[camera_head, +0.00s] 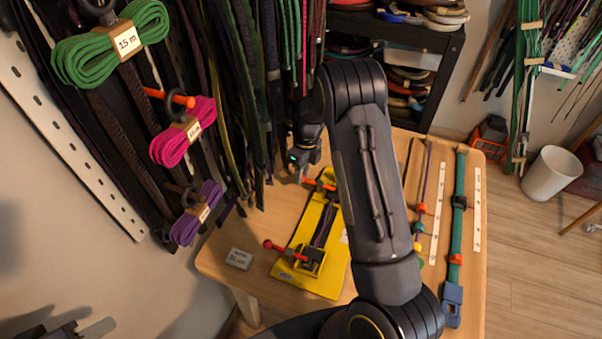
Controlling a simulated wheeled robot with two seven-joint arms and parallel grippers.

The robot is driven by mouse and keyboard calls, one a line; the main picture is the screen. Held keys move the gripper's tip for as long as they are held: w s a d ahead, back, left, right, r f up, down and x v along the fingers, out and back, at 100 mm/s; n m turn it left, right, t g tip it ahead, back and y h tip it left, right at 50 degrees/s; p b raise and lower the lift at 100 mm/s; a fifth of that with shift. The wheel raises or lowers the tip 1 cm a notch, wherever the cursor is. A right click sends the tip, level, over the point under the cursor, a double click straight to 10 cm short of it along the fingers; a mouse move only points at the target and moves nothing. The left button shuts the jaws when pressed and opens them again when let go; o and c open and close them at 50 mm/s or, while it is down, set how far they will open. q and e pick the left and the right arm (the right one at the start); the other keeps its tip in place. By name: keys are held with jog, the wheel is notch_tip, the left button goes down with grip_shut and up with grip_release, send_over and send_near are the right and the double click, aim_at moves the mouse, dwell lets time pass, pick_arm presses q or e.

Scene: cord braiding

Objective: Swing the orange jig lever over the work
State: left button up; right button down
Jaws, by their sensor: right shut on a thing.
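The yellow jig (325,272) lies on the wooden table, with dark cords (324,225) running along its length. The orange lever (320,184) is at its far end. A red-knobbed handle (275,246) sticks out left from its near clamp. My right gripper (302,172) reaches down at the far end of the jig and is shut at the orange lever; the fingertips are small and dark, so the exact grip is hard to see. My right arm hides the jig's right side. A dark part at the bottom left corner seems to be my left gripper (88,331), cut off by the frame.
A small grey labelled block (239,259) sits left of the jig. A green strap (458,215) and pale rulers (478,210) lie on the table's right side. Cord bundles (183,131) hang on the left wall. A white bin (551,173) stands on the floor.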

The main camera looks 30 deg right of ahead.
dwell(0.4)
jog(key=c, duration=1.2)
grip_release()
jog(key=shift+c, duration=0.2)
notch_tip(320, 180, up, 8)
jog(key=d, duration=0.1)
jog(key=shift+w+d+b, duration=0.15)
jog(key=shift+w+b, duration=0.15)
jog(key=shift+w, duration=0.05)
jog(key=shift+f, duration=0.1)
